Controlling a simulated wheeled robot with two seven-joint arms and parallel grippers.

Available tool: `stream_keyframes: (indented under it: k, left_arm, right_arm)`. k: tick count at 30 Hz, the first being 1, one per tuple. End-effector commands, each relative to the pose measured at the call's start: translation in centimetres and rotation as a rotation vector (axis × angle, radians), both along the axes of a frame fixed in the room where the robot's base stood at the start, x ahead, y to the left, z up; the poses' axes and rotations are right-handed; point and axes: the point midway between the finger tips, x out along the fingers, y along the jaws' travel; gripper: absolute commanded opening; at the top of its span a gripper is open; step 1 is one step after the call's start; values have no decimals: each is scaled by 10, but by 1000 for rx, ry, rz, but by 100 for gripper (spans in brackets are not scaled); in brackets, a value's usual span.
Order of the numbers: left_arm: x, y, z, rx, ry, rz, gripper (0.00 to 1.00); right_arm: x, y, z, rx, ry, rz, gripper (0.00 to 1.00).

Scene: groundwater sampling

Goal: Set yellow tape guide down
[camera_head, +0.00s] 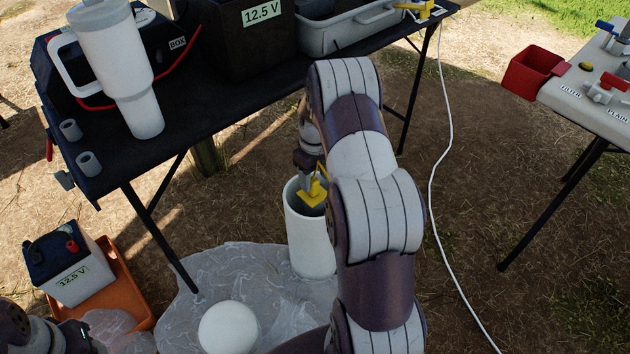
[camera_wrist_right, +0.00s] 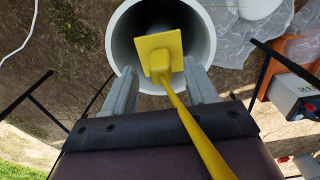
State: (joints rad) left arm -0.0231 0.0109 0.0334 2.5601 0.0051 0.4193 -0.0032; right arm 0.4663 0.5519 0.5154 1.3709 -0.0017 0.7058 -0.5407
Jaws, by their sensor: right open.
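The yellow tape guide (camera_wrist_right: 157,50) has a square plate and a long thin stem. In the right wrist view it lies over the mouth of the white pipe (camera_wrist_right: 203,28); in the head view the tape guide (camera_head: 312,194) is at the rim of the upright pipe (camera_head: 310,245). My right gripper (camera_wrist_right: 158,78) is open, its two fingers on either side of the guide's lower part with gaps visible. Whether the guide rests on the rim is unclear. My left gripper (camera_head: 75,338) is partly in view at the bottom left; its jaws are unclear.
A grey plastic sheet (camera_head: 200,275) lies under the pipe, with a white round object (camera_head: 228,328) on it. A dark table (camera_head: 230,115) with a tumbler (camera_head: 120,70) stands behind. A battery (camera_head: 70,268) sits in an orange tray (camera_head: 125,285). A white cord (camera_head: 432,190) crosses the ground.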

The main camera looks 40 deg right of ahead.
Motion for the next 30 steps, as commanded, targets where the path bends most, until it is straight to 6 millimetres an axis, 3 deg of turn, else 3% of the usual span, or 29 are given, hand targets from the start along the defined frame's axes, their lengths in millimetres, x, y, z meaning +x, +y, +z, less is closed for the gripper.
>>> stream_keyframes:
  k: [1, 3, 6, 11, 14, 16, 18, 21, 25, 30]
  left_arm:
    - [0, 0, 14, 0, 0, 0, 43]
    - [0, 0, 22, 0, -1, 0, 43]
    - [0, 0, 29, 0, 0, 0, 43]
    - [0, 0, 34, 0, 0, 0, 43]
    - [0, 0, 34, 0, 0, 0, 43]
    - [0, 0, 34, 0, 0, 0, 43]
    - [0, 0, 33, 0, 0, 0, 43]
    - [0, 0, 33, 0, 0, 0, 43]
    - [0, 0, 33, 0, 0, 0, 43]
    - [0, 0, 33, 0, 0, 0, 43]
  right_arm:
    - [1, 0, 23, -2, -4, 0, 57]
    - [1, 0, 41, -2, -3, 0, 57]
    - [1, 0, 62, -1, -2, 0, 57]
    - [0, 3, 80, -1, -1, 1, 57]
    - [-6, 35, 96, -6, -14, 1, 57]
    - [-22, 78, 112, -10, -37, -3, 57]
    - [-49, 123, 127, -12, -64, -12, 57]
    - [-96, 170, 138, -7, -98, -28, 57]
    - [-143, 199, 140, 5, -121, -45, 57]
    - [-157, 205, 139, 8, -125, -55, 57]
